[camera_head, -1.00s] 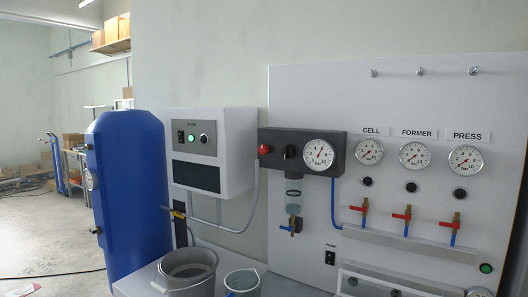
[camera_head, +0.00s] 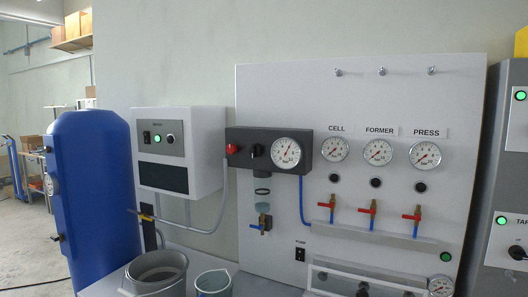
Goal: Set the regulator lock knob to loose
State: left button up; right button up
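The regulator block (camera_head: 268,151) is a dark box on the upper left of the white panel, with a large gauge (camera_head: 292,149) on its right half. A black knob (camera_head: 256,151) sits on its face left of the gauge. A red knob (camera_head: 232,149) is at its left end. No label shows which of these is the lock knob, and its setting cannot be read. Neither of my grippers is in the head view.
Three gauges marked CELL (camera_head: 335,149), FORMER and PRESS line the panel, with red-handled valves (camera_head: 367,210) below. A white control box (camera_head: 180,152) and blue tank (camera_head: 92,200) stand left. Two buckets (camera_head: 158,272) sit below. A grey cabinet (camera_head: 506,170) stands right.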

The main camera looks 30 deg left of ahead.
aim_at(232, 148)
jog(key=j, duration=2.1)
